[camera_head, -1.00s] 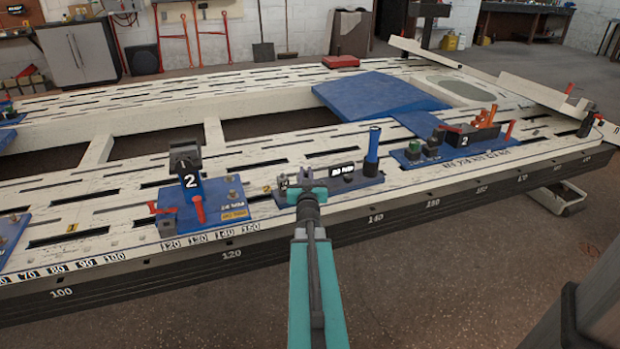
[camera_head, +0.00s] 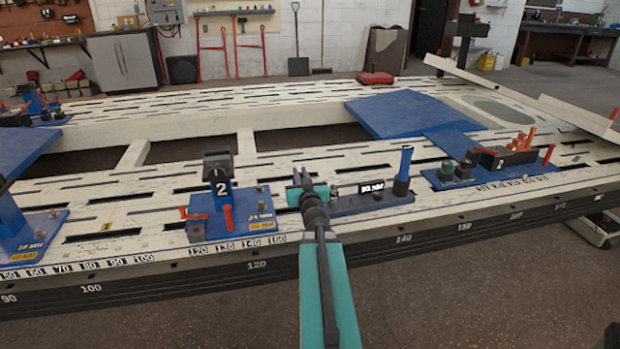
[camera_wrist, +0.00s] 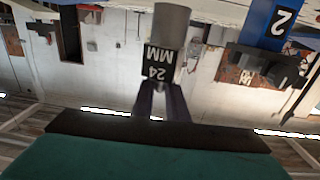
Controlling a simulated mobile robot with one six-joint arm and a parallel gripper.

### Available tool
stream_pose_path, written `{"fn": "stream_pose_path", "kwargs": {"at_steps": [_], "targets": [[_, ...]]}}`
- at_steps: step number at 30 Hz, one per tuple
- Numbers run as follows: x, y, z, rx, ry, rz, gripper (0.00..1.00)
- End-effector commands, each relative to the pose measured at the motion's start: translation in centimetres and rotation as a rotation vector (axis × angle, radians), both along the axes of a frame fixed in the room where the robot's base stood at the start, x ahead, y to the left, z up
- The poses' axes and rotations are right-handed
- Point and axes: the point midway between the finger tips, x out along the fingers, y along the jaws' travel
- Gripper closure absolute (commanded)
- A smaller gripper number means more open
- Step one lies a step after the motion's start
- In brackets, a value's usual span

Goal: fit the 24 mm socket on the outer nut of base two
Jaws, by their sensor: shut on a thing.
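Base two (camera_head: 240,222) is a blue plate with an upright post marked 2 (camera_head: 222,192) and a red handle. Small studs or nuts (camera_head: 260,190) show at its right side, by yellow and white labels; I cannot tell which is the outer nut. My gripper (camera_head: 305,186) is just right of base two, apart from its post. In the wrist view my gripper (camera_wrist: 160,92) is shut on the 24 mm socket (camera_wrist: 172,28), a grey cylinder above a black block with an inverted 24 MM label. The post marked 2 (camera_wrist: 265,22) shows at upper right there, inverted.
Another blue fixture (camera_head: 490,165) is farther right. A blue base (camera_head: 30,245) stands at the left. The slotted bench top is clear behind base two.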

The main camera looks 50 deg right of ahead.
Motion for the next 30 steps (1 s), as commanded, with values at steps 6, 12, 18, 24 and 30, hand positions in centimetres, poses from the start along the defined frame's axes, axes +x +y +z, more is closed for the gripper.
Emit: {"fn": "stream_pose_path", "kwargs": {"at_steps": [6,12,18,24,30], "targets": [[1.8,2.9,1.6,-0.003,-0.002,0.079,1.00],[4.1,7.1,3.3,-0.004,0.000,0.197,1.00],[7.1,13.8,5.3,-0.001,0.000,0.390,1.00],[9.7,21.1,6.5,0.001,0.000,0.611,1.00],[11.0,28.8,6.8,0.001,0.001,0.834,1.00]]}}
